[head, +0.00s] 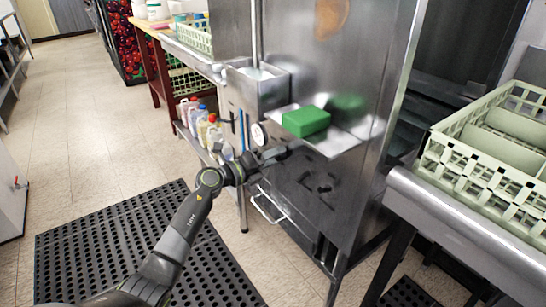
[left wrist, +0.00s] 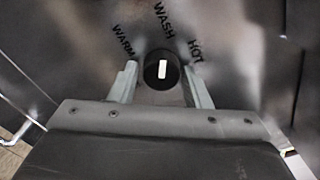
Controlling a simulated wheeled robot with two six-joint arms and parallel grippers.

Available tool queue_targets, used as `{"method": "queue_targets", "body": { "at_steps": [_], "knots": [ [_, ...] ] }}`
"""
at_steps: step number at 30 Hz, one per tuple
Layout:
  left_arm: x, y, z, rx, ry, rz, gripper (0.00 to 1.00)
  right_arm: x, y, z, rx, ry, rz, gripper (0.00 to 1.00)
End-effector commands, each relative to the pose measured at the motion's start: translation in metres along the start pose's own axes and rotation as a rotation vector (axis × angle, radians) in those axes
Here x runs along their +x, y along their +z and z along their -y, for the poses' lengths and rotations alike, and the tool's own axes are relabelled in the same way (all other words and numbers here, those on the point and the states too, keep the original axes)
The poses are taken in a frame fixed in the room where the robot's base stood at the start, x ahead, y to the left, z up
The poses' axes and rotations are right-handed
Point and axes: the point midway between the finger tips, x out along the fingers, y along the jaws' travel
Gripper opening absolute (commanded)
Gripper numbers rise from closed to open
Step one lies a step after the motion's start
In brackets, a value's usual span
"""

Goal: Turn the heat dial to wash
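The heat dial (left wrist: 162,70) is a round black knob on a metal panel in the left wrist view. Its white pointer mark stands upright, toward the word WASH above it. WARM is printed to its upper left and HOT to its upper right. My left gripper (left wrist: 161,82) has one finger on each side of the dial, with a narrow gap at each side. In the head view my left gripper (head: 280,153) is at the front of the steel dishwasher (head: 352,75), below a shelf, and the dial cannot be made out there. My right gripper is not in view.
A green sponge (head: 306,121) lies on the small steel shelf just above my left gripper. A round white gauge (head: 258,134) is beside the arm. A pale green dish rack (head: 480,165) stands on the right counter. Several bottles (head: 203,130) stand at the left.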

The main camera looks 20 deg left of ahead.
Motion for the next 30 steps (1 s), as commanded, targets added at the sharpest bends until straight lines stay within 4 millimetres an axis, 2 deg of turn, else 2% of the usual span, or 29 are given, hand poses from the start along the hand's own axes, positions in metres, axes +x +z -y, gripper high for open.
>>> {"method": "queue_targets", "body": {
  "at_steps": [1,3,11,16,20,25,30],
  "knots": [
    [0.0,0.0,0.0,0.0,0.0,0.0,0.51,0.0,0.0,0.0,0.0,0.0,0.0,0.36],
    [0.0,0.0,0.0,0.0,0.0,0.001,0.59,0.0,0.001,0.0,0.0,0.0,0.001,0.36],
    [0.0,0.001,0.001,0.0,-0.001,0.002,0.59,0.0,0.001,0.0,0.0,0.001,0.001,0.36],
    [-0.012,0.002,0.001,0.002,0.0,0.003,0.59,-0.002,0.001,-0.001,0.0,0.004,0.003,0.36],
    [-0.036,0.001,0.0,0.003,0.003,0.002,0.59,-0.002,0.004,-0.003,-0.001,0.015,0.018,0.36],
    [-0.079,0.001,-0.001,0.003,0.004,0.001,0.59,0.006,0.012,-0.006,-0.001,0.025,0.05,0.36],
    [-0.12,0.0,-0.001,0.003,0.005,0.0,0.59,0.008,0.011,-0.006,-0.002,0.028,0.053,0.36]
  ]
}}
